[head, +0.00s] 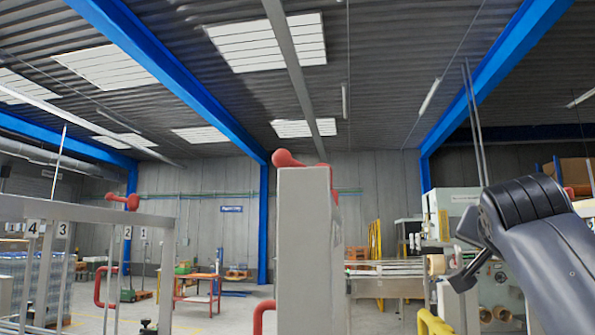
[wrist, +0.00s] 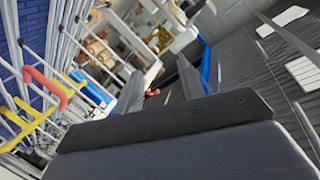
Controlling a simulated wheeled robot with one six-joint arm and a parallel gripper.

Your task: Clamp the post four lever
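A white plate marked 4 (head: 33,228) is at the far left of the head view, on a grey frame, beside plates 3 (head: 63,229), 2 (head: 127,233) and 1 (head: 143,234). A red lever (head: 122,201) sits on top of the frame near plate 2. Another red lever (head: 288,158) tops the wide grey post (head: 305,250) in the centre. I cannot tell which lever belongs to post four. My gripper (head: 464,255) is at the right, apart from the levers. In the wrist view its fingers (wrist: 160,85) are spread with nothing between them.
Red handles (head: 100,287) hang lower on the frame; a red and a yellow handle show left in the wrist view (wrist: 45,88). A conveyor (head: 385,270) and machine (head: 455,220) stand behind my arm. An orange table (head: 197,285) stands on open floor behind.

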